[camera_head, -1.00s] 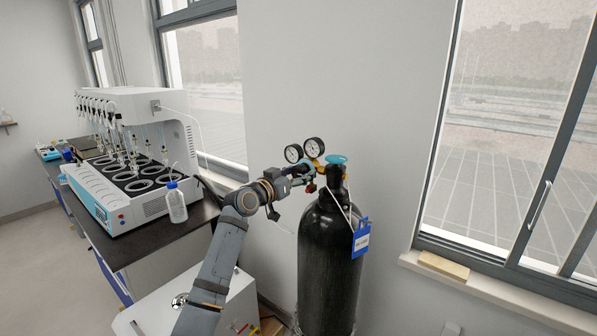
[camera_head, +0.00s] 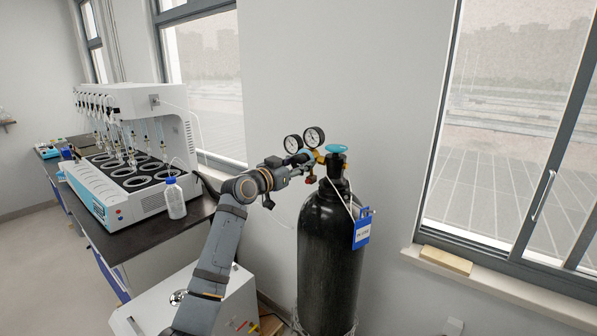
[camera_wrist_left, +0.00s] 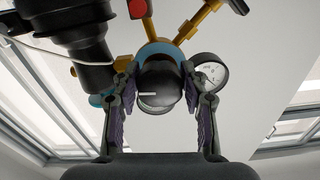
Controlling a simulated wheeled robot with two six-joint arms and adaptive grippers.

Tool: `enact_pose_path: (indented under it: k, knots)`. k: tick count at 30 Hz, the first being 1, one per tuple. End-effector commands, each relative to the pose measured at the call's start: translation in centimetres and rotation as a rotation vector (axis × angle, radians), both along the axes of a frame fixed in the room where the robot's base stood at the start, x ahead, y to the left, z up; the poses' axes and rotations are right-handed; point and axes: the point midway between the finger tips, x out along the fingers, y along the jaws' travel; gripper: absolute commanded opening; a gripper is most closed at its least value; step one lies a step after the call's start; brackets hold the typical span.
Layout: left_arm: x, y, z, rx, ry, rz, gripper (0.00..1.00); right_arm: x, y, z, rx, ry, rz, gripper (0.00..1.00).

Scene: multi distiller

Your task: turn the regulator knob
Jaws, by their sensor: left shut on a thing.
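The regulator knob (camera_wrist_left: 160,84), a dark round knob with a white mark on its face, shows in the left wrist view in front of a blue regulator body (camera_wrist_left: 158,50). My left gripper (camera_wrist_left: 160,80) has a finger on each side and is shut on it. In the head view my left gripper (camera_head: 293,162) reaches the regulator from the left, just below two round gauges (camera_head: 314,137); the knob is mostly hidden there. The regulator sits by the blue valve handwheel (camera_head: 337,149) on top of a black gas cylinder (camera_head: 330,250). My right gripper is not in view.
A white distiller (camera_head: 140,150) and a clear bottle with a blue cap (camera_head: 176,200) stand on the dark bench to the left. A blue tag (camera_head: 362,231) hangs on the cylinder. A windowsill (camera_head: 500,289) runs at the right.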

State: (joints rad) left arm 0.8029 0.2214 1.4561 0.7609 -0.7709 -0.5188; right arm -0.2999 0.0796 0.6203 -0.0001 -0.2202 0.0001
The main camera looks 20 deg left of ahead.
Motion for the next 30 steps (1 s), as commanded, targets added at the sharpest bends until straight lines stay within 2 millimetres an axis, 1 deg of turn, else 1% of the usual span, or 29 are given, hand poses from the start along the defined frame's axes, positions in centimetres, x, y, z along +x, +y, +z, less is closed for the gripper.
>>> enact_pose_path:
  k: [6, 7, 11, 12, 20, 23, 26, 30]
  knots:
    - [0.0, 0.0, 0.0, 0.0, 0.004, -0.001, 0.12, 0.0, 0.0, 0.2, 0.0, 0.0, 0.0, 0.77]
    - [0.0, 0.0, 0.0, 0.0, 0.004, -0.001, 0.48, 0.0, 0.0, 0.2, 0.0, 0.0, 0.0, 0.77]
    - [0.0, 0.0, 0.0, -0.001, 0.004, -0.001, 0.65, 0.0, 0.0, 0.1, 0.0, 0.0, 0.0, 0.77]
    - [0.0, 0.0, 0.0, -0.001, 0.004, -0.001, 0.67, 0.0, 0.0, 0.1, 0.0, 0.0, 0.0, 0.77]
    - [0.0, 0.0, 0.0, -0.001, 0.004, -0.001, 0.67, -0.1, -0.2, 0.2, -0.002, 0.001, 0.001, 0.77]
    - [-0.7, 0.3, -0.1, 0.0, 0.003, 0.001, 0.67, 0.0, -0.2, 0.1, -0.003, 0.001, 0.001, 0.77]
    - [-2.4, 1.0, -0.2, 0.002, 0.003, 0.001, 0.67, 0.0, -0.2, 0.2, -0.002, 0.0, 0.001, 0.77]
    - [-5.8, 2.2, -0.2, 0.008, 0.003, 0.002, 0.67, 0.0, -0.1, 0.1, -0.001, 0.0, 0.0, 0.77]
